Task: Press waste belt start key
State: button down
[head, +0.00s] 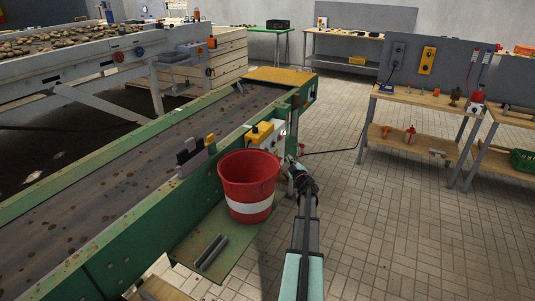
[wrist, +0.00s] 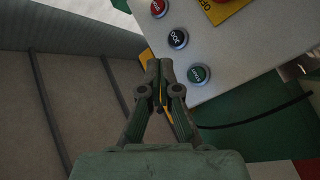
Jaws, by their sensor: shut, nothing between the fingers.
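The waste belt (head: 125,158) is a dirty dark conveyor in a green frame. A pale control box (head: 278,136) with a yellow part on it is fixed to its near side. The wrist view shows the box's panel (wrist: 240,55) with a red key (wrist: 158,8), a dark key (wrist: 178,38) and a green key (wrist: 198,73) in a slanted row; their lettering is too small to read surely. My gripper (wrist: 160,66) is shut and empty, its tips just left of the green key, apparently apart from it. In the head view my gripper (head: 293,162) is beside the box.
A red bucket (head: 247,180) with a white band stands left of my arm on a green ledge (head: 205,262) with grey bars. A cable runs across the floor. Workbenches (head: 420,103) stand at the right. The tiled floor (head: 380,230) between is clear.

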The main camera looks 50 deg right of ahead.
jog(key=w+a+b, duration=0.2)
jog(key=w, duration=0.6)
jog(key=shift+w+b, duration=0.3)
jog(key=shift+b, duration=0.05)
jog(key=shift+w, duration=0.1)
dwell(1.2)
jog(key=shift+w, duration=0.3)
